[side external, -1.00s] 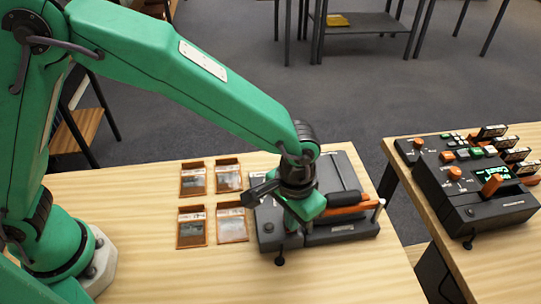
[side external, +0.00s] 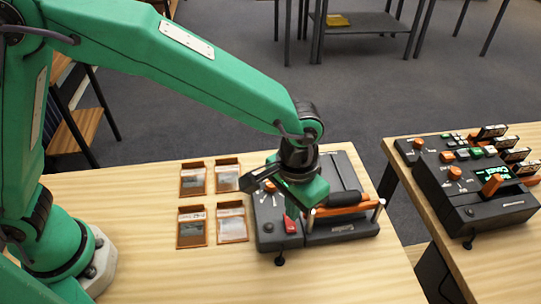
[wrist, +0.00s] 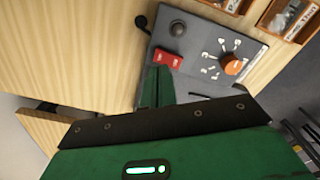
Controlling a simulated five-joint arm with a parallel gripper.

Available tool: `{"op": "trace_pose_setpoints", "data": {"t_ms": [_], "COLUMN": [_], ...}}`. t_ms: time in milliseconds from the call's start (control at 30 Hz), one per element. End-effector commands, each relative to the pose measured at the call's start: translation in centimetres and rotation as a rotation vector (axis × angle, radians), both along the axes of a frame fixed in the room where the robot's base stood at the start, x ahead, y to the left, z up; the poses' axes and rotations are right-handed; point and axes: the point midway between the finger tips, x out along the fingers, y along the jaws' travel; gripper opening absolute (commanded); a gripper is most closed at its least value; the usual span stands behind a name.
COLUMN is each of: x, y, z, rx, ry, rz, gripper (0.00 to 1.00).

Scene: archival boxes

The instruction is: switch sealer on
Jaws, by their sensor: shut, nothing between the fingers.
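The sealer (side external: 342,232) is a dark grey unit on the wooden table, with an orange bar and black grip (side external: 345,198) across its right part. A red rocker switch (side external: 290,224) is on its front left; in the wrist view the switch (wrist: 167,58) lies just beyond my fingertips. Which way the rocker is tipped is too small to tell. An orange dial (wrist: 233,65) and a dark round knob (wrist: 178,27) flank it. My gripper (wrist: 157,70) is shut and empty, over the sealer beside the switch. In the side view its fingertips are hard to make out.
Several orange-framed trays (side external: 193,228) lie left of the sealer. A second table (side external: 408,181) at the right, across a gap, carries another control unit with a lit green display (side external: 468,174). The table front is clear.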

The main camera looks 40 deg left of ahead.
Motion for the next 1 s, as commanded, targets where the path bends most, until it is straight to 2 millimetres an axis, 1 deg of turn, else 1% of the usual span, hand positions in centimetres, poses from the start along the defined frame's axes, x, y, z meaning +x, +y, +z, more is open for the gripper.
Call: {"op": "trace_pose_setpoints", "data": {"t_ms": [500,867,1000], "x": [0.0,0.0,0.1], "y": [0.0,0.0,0.3], "z": [2.8,3.0,3.2], "rx": [0.0,0.0,-0.003], "ry": [-0.001,0.0,-0.002], "rz": [0.0,0.0,0.003], "gripper": [0.0,0.0,0.0]}}
